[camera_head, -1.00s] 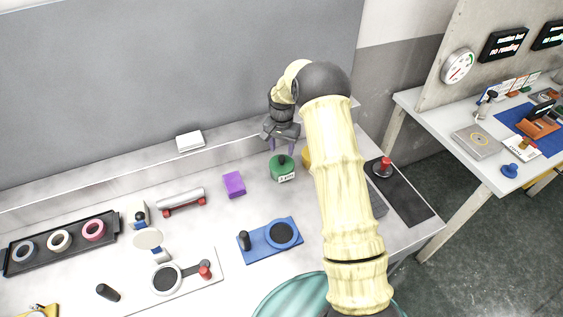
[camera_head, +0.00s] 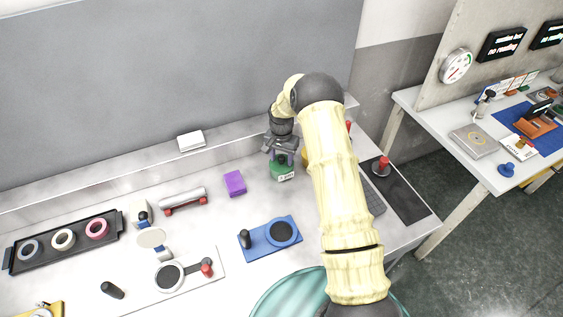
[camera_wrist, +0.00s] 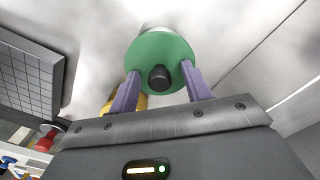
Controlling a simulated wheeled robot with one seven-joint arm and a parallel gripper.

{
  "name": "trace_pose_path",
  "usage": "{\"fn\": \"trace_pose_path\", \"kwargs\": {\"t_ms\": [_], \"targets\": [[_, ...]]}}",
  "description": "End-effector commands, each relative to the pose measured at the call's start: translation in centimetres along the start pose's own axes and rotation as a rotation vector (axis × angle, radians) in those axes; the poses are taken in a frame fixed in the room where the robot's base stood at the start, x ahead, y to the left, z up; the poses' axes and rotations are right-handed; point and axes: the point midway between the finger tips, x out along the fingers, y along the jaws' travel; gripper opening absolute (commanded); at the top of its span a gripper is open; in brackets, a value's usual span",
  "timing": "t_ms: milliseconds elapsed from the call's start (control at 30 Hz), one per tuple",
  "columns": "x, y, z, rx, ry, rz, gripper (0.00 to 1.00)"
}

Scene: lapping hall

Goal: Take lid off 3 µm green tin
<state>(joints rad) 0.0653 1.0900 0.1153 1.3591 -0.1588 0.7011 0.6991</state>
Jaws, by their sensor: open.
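The green tin (camera_head: 283,173) stands on the bench near the back ledge, with a white label on its front reading 3 µm. In the wrist view its round green lid (camera_wrist: 158,52) is seen from above, with a dark knob (camera_wrist: 159,77) on it. My gripper (camera_head: 281,157) is right above the tin, pointing down. Its two purple fingers stand on either side of the knob, apart from it, and it also shows in the wrist view (camera_wrist: 161,82). The jaws are open and hold nothing. The far side of the tin is hidden.
A yellow object (camera_head: 305,157) stands close right of the tin, partly behind my arm. A purple block (camera_head: 235,183) lies to the left. A blue plate (camera_head: 270,237) with a dark disc lies in front. Bench space between them is clear.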

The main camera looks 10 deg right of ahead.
Motion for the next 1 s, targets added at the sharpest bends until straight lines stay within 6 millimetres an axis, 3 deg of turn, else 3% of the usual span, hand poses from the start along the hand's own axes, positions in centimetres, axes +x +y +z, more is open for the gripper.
{"fn": "trace_pose_path", "kwargs": {"t_ms": [233,467,767,1000], "targets": [[0.0,0.0,0.0,0.000,0.000,0.000,0.46],[0.0,0.0,0.0,0.000,0.000,0.000,0.01],[-0.2,0.0,0.0,0.000,0.001,-0.001,0.00],[-2.5,-0.1,0.0,0.000,0.003,-0.002,0.00]]}}
